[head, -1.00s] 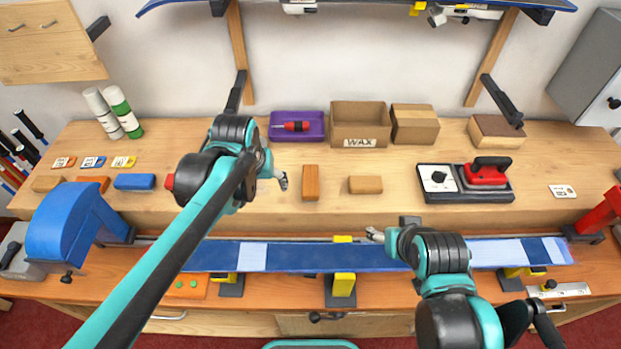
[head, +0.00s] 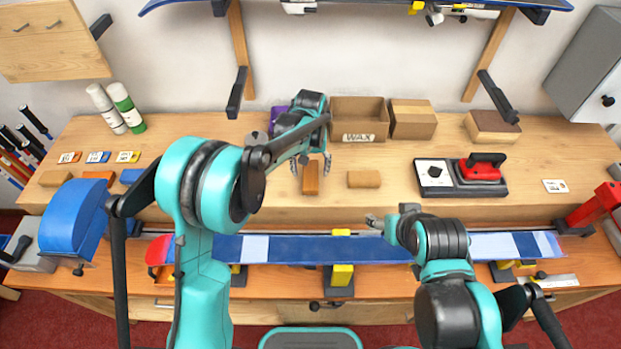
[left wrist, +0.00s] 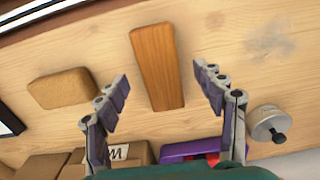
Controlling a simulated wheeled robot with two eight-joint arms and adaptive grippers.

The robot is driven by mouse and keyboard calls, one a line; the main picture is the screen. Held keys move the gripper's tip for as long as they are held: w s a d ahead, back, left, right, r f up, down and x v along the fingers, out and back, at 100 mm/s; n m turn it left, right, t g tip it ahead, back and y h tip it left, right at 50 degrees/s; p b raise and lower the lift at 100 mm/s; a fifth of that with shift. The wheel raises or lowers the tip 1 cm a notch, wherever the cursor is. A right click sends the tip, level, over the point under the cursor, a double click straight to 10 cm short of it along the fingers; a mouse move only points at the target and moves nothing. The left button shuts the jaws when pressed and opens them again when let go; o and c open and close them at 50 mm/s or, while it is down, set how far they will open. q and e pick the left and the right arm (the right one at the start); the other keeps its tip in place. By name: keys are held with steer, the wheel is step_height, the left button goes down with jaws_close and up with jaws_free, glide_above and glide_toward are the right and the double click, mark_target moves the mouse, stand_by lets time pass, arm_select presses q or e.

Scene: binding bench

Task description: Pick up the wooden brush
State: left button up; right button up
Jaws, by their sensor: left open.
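The wooden brush (head: 310,180) is an orange-brown oblong block lying flat on the bench, its long side running front to back. In the left wrist view the brush (left wrist: 157,65) shows between the fingers. My left gripper (head: 311,165) is open and empty at the brush's far end, one finger to each side; how high it is above the bench is hard to tell. In the left wrist view the fingertips (left wrist: 163,82) are apart. My right gripper (head: 374,221) is over the blue ski at the front, its fingers too small to read.
A tan block (head: 364,179) lies just right of the brush. Behind stand an open WAX box (head: 358,137) and a closed carton (head: 413,120). The blue ski (head: 300,250) crosses the front.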

mark_target(311, 174)
arm_select(q)
steer(key=f, duration=0.3)
steer(key=w+f+b, duration=0.1)
steer(key=f, duration=0.1)
steer(key=shift+s+r, duration=0.1)
steer(key=shift+r, duration=0.05)
steer(key=shift+c, duration=0.6)
steer(key=c, duration=1.2)
steer(key=shift+r, duration=0.55)
steer(key=r, duration=0.1)
steer(key=d+r+p, duration=0.1)
steer(key=r, duration=0.2)
steer(key=shift+s+d, duration=0.2)
steer(key=shift+s, duration=0.2)
steer(key=s+d+r, duration=0.1)
steer(key=d+r, duration=0.1)
steer(key=d, duration=0.1)
steer(key=s+d+r+p, duration=0.1)
steer(key=s+d+r, duration=0.3)
steer(key=d, duration=0.1)
steer(key=shift+s+d+p, duration=0.1)
steer(key=shift+d+p, duration=0.25)
